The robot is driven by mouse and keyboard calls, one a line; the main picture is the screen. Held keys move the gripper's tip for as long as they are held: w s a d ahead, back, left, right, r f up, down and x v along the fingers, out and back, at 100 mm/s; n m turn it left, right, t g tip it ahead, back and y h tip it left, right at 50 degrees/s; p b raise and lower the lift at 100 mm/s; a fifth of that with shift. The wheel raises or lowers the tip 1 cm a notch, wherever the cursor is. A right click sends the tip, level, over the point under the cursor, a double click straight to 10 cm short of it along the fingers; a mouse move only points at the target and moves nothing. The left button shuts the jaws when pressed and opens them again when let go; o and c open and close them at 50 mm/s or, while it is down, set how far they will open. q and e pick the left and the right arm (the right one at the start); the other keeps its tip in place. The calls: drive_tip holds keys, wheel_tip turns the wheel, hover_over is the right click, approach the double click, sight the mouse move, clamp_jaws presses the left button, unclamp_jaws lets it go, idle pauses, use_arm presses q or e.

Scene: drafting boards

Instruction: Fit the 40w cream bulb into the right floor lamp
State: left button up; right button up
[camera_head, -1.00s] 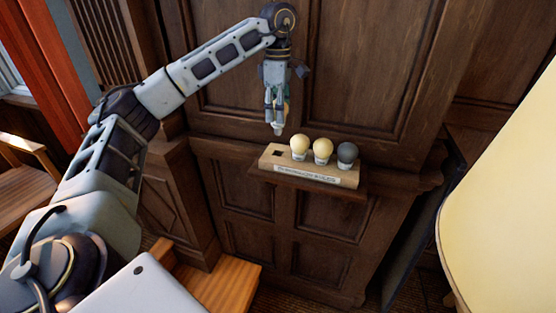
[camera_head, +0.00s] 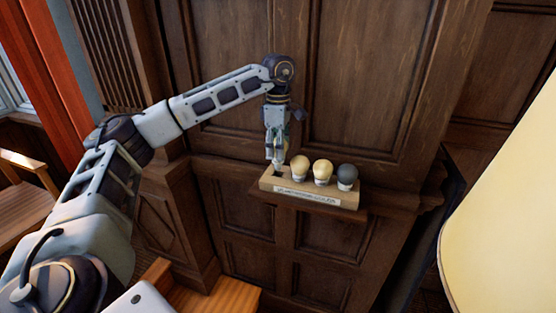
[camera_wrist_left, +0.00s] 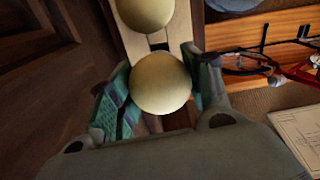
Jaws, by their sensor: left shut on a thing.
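My left gripper (camera_head: 277,148) is shut on a cream bulb, which the left wrist view shows as a round cream globe (camera_wrist_left: 160,83) between the two fingers. In the head view the fingers mostly hide this bulb. The gripper points down at the left end of the wooden bulb holder (camera_head: 300,199), close above its empty square slot. Whether the bulb's tip touches the slot cannot be told. A large cream lampshade (camera_head: 510,225) stands at the right edge; its socket is hidden. My right gripper is not in view.
Two cream bulbs (camera_head: 299,167) (camera_head: 322,172) and a dark grey bulb (camera_head: 347,176) stand in the holder beside the slot. The holder rests on a ledge against dark wood panelling (camera_head: 365,70). A wooden chair (camera_head: 25,175) stands at the left.

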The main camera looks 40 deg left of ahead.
use_arm(q)
drive_tip(key=shift+f, duration=0.1)
drive_tip(key=shift+f+p, duration=0.6)
drive_tip(key=shift+f, duration=1.55)
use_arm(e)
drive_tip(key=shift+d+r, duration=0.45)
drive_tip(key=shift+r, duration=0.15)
use_arm(q)
drive_tip(key=shift+f, duration=0.2)
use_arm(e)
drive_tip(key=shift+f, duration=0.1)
use_arm(q)
drive_tip(key=o, duration=0.7)
drive_tip(key=shift+o, duration=0.7)
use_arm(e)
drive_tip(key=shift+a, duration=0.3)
